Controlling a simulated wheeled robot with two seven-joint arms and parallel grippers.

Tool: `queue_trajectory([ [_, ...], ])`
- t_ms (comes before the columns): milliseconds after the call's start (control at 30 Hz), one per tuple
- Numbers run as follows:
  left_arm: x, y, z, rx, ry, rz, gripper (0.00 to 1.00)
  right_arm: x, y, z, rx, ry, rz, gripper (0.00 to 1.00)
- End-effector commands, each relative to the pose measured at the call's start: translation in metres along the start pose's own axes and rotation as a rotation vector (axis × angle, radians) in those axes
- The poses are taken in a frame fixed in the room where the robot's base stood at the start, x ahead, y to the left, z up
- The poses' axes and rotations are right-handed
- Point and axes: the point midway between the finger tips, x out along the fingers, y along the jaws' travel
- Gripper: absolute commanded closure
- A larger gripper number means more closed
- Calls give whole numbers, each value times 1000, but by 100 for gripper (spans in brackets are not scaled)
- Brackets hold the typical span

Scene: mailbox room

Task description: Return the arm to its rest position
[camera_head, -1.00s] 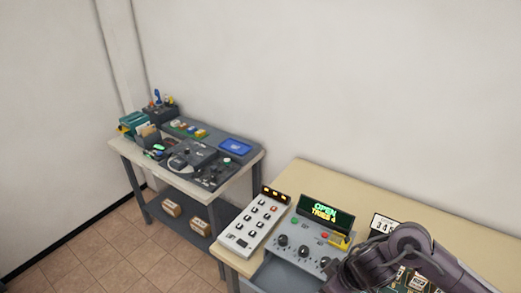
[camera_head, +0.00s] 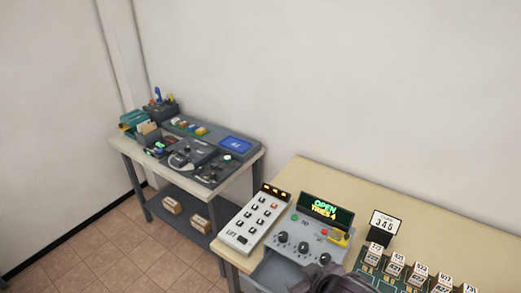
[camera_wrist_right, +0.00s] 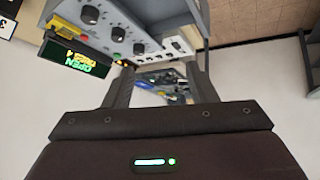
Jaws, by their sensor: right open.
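My right arm shows as a dark shape at the bottom edge of the head view, in front of the control console (camera_head: 305,245); the fingers cannot be made out there. In the right wrist view my right gripper (camera_wrist_right: 160,72) is open, its two dark fingers apart with nothing between them. The console shows upside down beyond the fingers, with its display (camera_wrist_right: 75,58) at the left. In the head view this display (camera_head: 325,211) reads OPEN and a line about tries. My left gripper is in neither view.
A keypad box (camera_head: 254,222) stands left of the console, with an open grey drawer (camera_head: 275,272) below. A side table (camera_head: 130,150) with equipment stands at the back left.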

Motion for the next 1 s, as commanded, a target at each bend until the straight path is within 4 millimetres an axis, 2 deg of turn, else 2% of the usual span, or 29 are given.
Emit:
queue_trajectory([
  [233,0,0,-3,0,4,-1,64,-32,23,61,186,-202,69,48],
  [500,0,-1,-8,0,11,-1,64,-68,30,128,341,-420,62,48],
  [767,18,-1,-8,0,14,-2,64,6,24,170,331,-443,54,48],
  [867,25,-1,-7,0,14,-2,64,37,19,192,331,-453,50,48],
  [1000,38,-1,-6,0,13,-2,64,87,10,233,329,-471,43,48],
])
